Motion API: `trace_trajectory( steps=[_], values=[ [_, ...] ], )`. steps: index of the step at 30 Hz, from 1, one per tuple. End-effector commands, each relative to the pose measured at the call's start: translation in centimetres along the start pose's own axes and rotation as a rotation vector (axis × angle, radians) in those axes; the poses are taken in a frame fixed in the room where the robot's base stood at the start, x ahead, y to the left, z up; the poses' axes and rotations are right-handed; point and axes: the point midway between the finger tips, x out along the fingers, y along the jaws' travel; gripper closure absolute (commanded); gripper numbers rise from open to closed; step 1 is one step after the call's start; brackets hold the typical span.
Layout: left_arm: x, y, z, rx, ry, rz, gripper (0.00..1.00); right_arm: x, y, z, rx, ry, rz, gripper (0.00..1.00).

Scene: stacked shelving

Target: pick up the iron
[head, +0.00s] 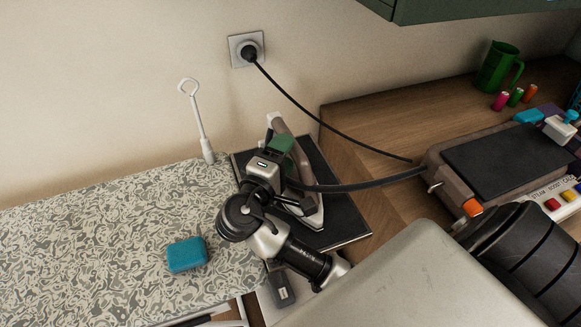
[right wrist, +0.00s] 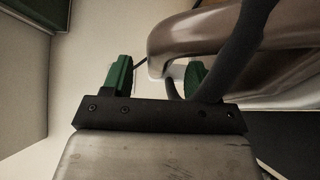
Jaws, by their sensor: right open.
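The iron (head: 302,160) rests on a dark pad (head: 343,227) at the right end of the patterned ironing board, its handle tilted up. My right gripper (head: 281,145) is right at the handle and hides part of the iron. In the right wrist view, the gripper's green fingers (right wrist: 157,77) are apart. The iron's handle (right wrist: 205,40) comes in from the right, its rounded end near the gap between the fingers. I cannot tell whether it touches either finger. The dark hose crosses in front of the right finger. My left gripper is not in view.
The dark hose (head: 365,187) runs from the iron to the steam station (head: 455,165) at right. A power cord runs from the wall socket (head: 247,50). A blue box (head: 187,254) lies on the ironing board (head: 100,245). A white cord holder (head: 198,125) stands behind.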

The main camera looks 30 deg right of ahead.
Motion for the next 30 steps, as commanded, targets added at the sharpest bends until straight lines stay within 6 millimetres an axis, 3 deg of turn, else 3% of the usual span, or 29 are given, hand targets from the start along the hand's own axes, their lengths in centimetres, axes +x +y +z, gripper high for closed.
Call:
trace_trajectory(
  steps=[4, 12, 23, 30],
  values=[
    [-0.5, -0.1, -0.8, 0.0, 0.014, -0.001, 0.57, 1.5, 0.2, 0.0, 0.001, 0.0, 0.002, 0.41],
    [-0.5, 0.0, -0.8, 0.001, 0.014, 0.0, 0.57, 1.7, 0.0, 0.0, 0.001, 0.002, 0.0, 0.42],
    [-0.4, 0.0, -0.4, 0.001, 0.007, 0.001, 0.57, 1.7, 0.0, 0.0, 0.001, 0.002, 0.0, 0.98],
    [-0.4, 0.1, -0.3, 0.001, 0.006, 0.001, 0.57, 1.7, 0.0, 0.0, 0.001, 0.002, -0.001, 1.0]
  ],
)
